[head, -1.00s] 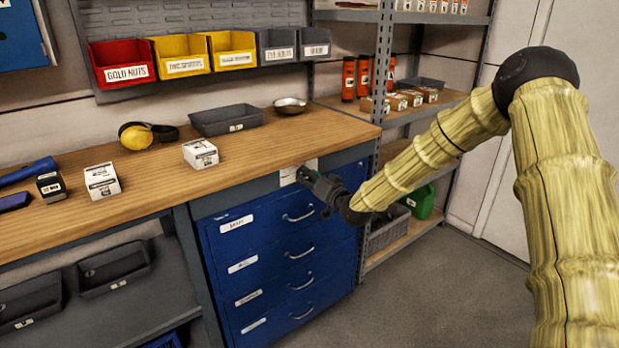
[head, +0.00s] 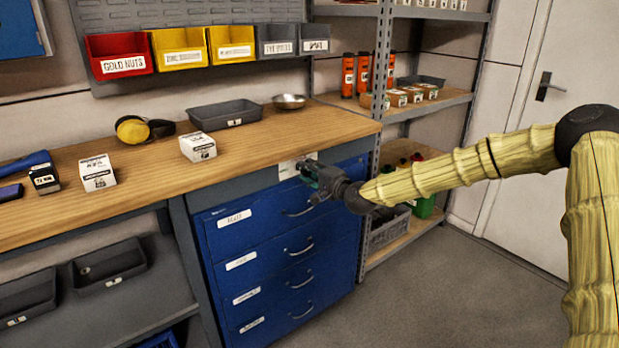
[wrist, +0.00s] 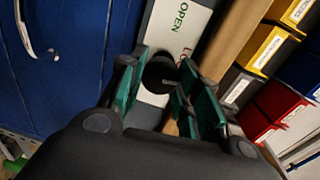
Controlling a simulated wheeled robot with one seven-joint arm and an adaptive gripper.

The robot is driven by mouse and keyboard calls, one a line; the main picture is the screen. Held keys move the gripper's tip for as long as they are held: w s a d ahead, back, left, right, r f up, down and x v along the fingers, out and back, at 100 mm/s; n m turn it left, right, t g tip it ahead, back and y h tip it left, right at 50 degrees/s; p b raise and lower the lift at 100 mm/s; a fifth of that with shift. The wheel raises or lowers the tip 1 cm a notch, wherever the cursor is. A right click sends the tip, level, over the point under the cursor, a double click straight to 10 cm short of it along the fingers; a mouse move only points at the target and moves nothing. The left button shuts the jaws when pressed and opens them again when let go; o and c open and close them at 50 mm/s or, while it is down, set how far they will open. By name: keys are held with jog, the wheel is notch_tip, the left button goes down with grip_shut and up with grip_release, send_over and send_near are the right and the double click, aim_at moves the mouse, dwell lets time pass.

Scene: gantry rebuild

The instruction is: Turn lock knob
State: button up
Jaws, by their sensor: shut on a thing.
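The dark round lock knob (wrist: 158,72) sits on a white plate (wrist: 178,22) in the wrist view. The plate has green "OPEN" lettering and red lettering that is partly hidden. In the head view my gripper (head: 307,170) is at the plate (head: 287,169) on the bench's front edge, above the blue drawers. The knob is hidden behind my gripper there.
The blue drawer cabinet (head: 270,262) with curved handles is directly below. A wooden benchtop (head: 255,143) holds boxes, a grey tray (head: 225,114) and a metal bowl (head: 289,101). A metal shelf post (head: 376,130) stands close to the right. The floor at right is clear.

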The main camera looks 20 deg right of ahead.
jog(key=shift+d+f+m+b, duration=0.1)
jog(key=shift+f+m+b, duration=0.1)
jog(key=shift+m+b, duration=0.75)
jog(key=shift+m, duration=0.25)
jog(key=o, duration=1)
jog(key=shift+d, duration=0.1)
jog(key=shift+r, duration=0.1)
jog(key=f+v, duration=0.1)
jog(key=v, duration=1)
jog(key=shift+s+r, duration=0.4)
jog(key=shift+r, duration=0.15)
jog(key=shift+d, duration=0.15)
